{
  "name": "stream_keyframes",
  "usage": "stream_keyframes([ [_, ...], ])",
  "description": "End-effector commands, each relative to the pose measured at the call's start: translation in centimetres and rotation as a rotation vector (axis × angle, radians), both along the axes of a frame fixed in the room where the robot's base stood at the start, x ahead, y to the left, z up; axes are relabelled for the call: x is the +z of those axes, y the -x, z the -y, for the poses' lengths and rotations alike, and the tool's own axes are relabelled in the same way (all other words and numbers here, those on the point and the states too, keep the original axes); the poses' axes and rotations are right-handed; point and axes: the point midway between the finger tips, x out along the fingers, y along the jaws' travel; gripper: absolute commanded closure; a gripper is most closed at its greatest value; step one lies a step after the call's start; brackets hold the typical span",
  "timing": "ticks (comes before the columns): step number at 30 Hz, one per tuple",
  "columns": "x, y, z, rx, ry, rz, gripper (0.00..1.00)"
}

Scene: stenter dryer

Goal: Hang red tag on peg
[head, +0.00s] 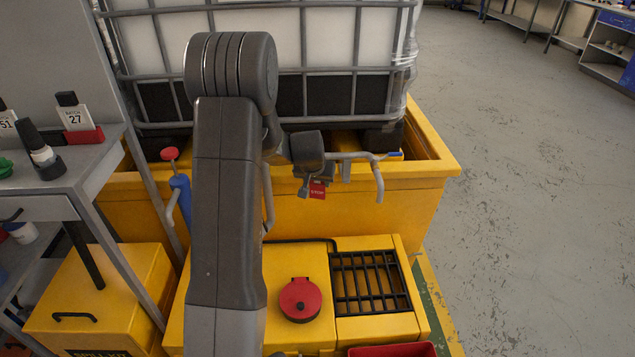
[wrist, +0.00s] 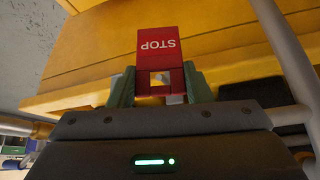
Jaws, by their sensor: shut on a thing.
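The red tag (wrist: 159,48) is between the two green fingers of my gripper (wrist: 160,82) in the wrist view. It has white STOP lettering, upside down in that view, and a square opening near the fingers. In the head view the tag (head: 317,191) hangs below my gripper (head: 311,181), in front of the yellow tub's front wall. My gripper is shut on the tag. I cannot make out for certain which part is the peg. A curved grey pipe (head: 378,177) stands just right of my gripper in the head view, apart from the tag.
The yellow tub (head: 390,205) holds a caged white tank (head: 345,45). Below is a yellow cabinet with a round red cap (head: 300,299) and a black grille (head: 370,283). A grey bench (head: 70,165) stands left. The floor at right is open.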

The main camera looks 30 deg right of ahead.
Motion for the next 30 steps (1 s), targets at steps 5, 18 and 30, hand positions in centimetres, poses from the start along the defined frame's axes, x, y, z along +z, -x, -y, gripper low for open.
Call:
stream_keyframes([
  [5, 0.0, -1.0, 0.5, 0.0, -0.001, -0.001, 0.77],
  [18, -0.9, -2.2, 1.2, 0.0, 0.001, 0.001, 0.77],
  [30, -0.8, -2.2, 1.2, 0.0, 0.0, 0.0, 0.77],
])
